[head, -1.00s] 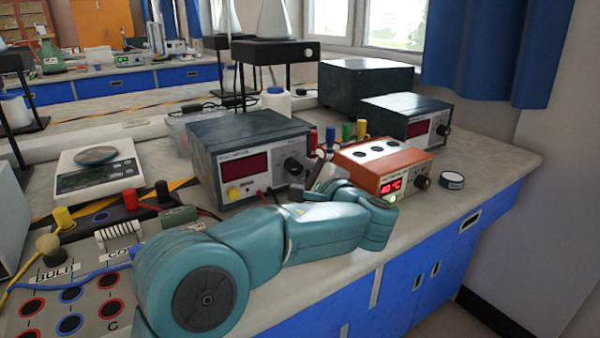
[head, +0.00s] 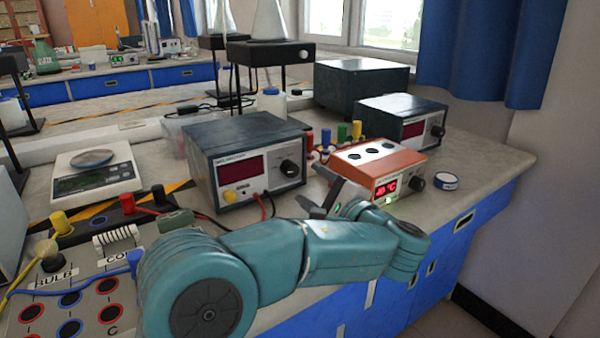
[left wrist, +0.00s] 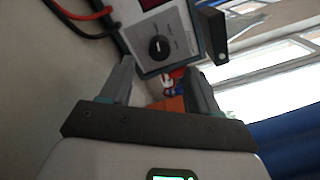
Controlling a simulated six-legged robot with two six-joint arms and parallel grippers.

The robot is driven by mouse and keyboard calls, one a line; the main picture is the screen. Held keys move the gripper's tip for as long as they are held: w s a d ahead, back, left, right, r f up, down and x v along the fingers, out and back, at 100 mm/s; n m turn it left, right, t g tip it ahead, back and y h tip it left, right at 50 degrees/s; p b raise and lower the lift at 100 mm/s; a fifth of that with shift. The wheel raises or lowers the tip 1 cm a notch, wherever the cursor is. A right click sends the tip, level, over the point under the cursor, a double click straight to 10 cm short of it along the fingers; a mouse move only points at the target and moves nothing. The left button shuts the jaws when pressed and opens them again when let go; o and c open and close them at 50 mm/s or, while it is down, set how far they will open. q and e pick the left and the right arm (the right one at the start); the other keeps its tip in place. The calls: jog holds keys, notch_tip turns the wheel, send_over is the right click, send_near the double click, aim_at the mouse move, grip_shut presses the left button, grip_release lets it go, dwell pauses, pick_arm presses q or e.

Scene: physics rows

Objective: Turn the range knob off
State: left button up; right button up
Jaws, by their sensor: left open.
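The range knob (head: 290,168) is a round black dial on the front of a dark-cased meter (head: 248,135) with a dark red display. The knob also shows in the left wrist view (left wrist: 160,47), on a pale panel with small markings I cannot read. My left gripper (head: 325,197) is in front of the meter, to the right of and below the knob in the head view. In the left wrist view its two fingers (left wrist: 158,68) are spread with nothing between them, and the knob appears just beyond their tips, apart from them. My right gripper is not in view.
An orange-topped unit (head: 377,160) with a lit red display stands just right of my gripper. Red and black leads (head: 268,203) hang from the meter's front. A circuit board (head: 85,285) lies at left. Clear bench lies at the right, by a small round tin (head: 446,181).

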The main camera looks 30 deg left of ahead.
pick_arm(q)
jog(key=p+v, duration=0.1)
jog(key=v, duration=0.8)
jog(key=shift+s+d, duration=0.15)
jog(key=shift+d, duration=0.15)
